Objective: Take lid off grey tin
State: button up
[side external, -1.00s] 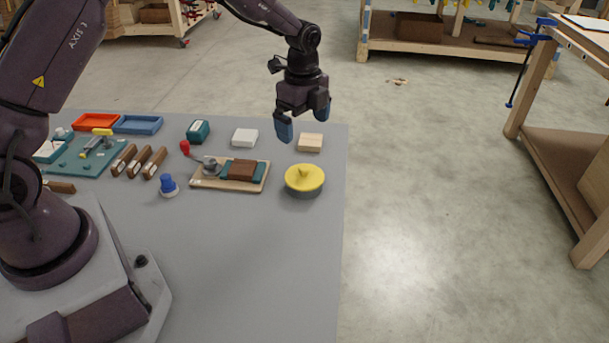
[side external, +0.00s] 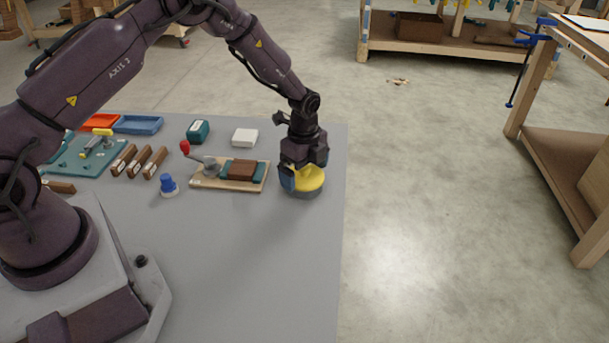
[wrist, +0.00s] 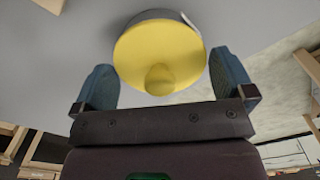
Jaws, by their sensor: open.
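The grey tin (side external: 303,192) stands near the right edge of the grey table, with its round yellow lid (side external: 312,181) on top. The lid has a knob in its middle; the lid also shows in the wrist view (wrist: 160,50), where it hides most of the tin. My gripper (side external: 301,181) is down at the lid, partly covering it in the side view. In the wrist view my gripper (wrist: 163,85) is open, with one blue finger on either side of the lid's near part and the knob between them. I cannot tell whether a finger touches the lid.
Left of the tin lies a wooden board (side external: 205,183) with a red-knobbed clamp and a brown block. A white box (side external: 245,138) and a teal box (side external: 198,131) stand behind. A blue-topped piece (side external: 168,186) stands left. The table's front is clear.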

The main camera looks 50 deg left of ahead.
jog(key=c, duration=0.5)
jog(key=shift+c, duration=0.2)
